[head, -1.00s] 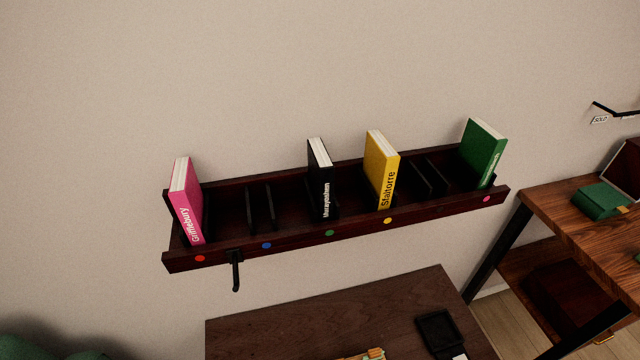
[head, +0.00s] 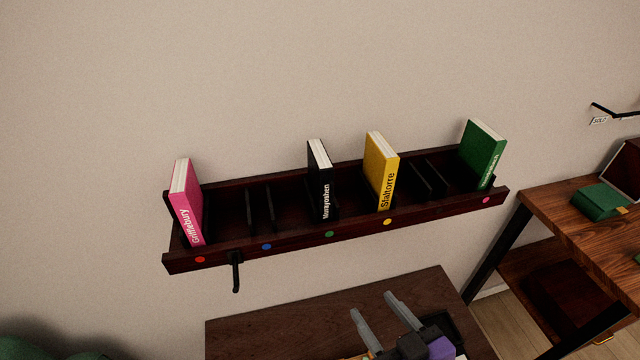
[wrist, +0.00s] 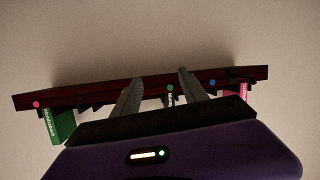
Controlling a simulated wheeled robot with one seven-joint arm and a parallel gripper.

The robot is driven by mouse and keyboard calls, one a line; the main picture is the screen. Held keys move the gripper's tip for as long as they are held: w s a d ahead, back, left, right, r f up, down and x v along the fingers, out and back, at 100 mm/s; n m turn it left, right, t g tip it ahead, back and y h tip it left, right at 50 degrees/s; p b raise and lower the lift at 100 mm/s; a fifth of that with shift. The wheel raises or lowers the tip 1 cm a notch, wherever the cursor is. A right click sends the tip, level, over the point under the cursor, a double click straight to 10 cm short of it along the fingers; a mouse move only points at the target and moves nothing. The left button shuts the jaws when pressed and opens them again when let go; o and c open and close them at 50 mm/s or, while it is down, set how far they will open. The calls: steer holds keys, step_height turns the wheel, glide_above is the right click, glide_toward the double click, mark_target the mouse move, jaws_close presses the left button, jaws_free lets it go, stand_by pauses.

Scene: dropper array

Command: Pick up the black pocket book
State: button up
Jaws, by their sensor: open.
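The black pocket book (head: 319,185) stands upright in a slot of the dark wall rack (head: 290,238), above the green dot, with its spine facing out. My gripper (head: 372,303) is open and empty, below and in front of the rack, low and to the right of the black book in the head view. In the wrist view, my gripper (wrist: 160,75) points at the rack. Part of the black book (wrist: 170,97) shows between its two fingers, apart from them. The rest of the book is hidden there.
A pink book (head: 186,205), a yellow book (head: 381,170) and a green book (head: 483,152) stand in the same rack. Empty slots with black dividers lie between. A black hook (head: 236,272) hangs at the rack's front. A wooden table (head: 270,335) stands below.

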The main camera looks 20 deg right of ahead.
mark_target(327, 188)
steer(key=w+r+m, duration=0.1)
steer(key=w+r, duration=0.3)
steer(key=w, duration=0.1)
steer(key=w+a+r+m+h, duration=0.1)
steer(key=w+r, duration=0.4)
steer(key=w, duration=0.1)
steer(key=w+r+g, duration=0.1)
steer(key=w+r, duration=0.4)
steer(key=w, duration=0.1)
steer(key=shift+w+a+r+m+h, duration=0.1)
steer(key=shift+w+a+m+h, duration=0.1)
steer(key=shift+a+m+h, duration=0.15)
steer(key=shift+p+x, duration=1)
steer(key=shift+x, duration=2.85)
steer(key=shift+c, duration=0.4)
jaws_close()
